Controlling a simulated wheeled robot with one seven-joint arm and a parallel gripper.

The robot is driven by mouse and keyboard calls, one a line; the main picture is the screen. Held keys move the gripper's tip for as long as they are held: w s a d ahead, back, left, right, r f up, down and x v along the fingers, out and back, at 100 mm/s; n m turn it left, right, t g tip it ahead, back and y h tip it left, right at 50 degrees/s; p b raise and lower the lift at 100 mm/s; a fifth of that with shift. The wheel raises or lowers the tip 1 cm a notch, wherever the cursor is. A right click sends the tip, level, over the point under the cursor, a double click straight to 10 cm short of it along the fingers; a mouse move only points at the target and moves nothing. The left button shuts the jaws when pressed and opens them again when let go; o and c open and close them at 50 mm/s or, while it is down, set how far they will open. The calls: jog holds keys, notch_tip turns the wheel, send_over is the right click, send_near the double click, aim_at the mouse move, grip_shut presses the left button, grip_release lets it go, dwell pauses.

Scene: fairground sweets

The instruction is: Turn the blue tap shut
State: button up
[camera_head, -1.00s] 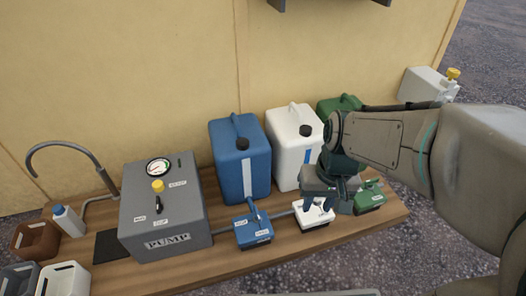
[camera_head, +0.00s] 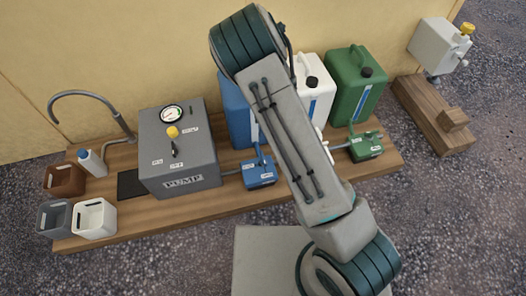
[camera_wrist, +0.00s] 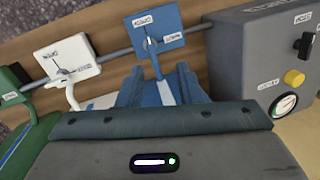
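The blue tap (camera_head: 257,173) is a small blue box with a lever on top, on the wooden board right of the pump, in front of the blue can (camera_head: 234,112). In the wrist view the blue tap (camera_wrist: 155,28) is at top centre, its lever pointing down the picture toward my gripper. My gripper (camera_wrist: 158,77) appears open, with a finger on each side of the lever's end; I cannot tell whether either touches it. The blue can's white stripe (camera_wrist: 165,93) shows between the fingers. In the head view my arm hides the gripper.
The white tap (camera_wrist: 66,65) and green tap (camera_head: 366,147) stand along the same pipe. The grey pump box (camera_head: 178,160) has a gauge and a yellow knob. White (camera_head: 313,88) and green (camera_head: 356,85) cans stand behind. Small bins (camera_head: 94,219) are at the left.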

jog(key=n+t+h+p, duration=0.1)
jog(key=n+h+p, duration=0.1)
send_near(263, 157)
notch_tip(263, 157, down, 9)
jog(key=b, duration=0.3)
jog(key=shift+r, duration=0.15)
grip_shut()
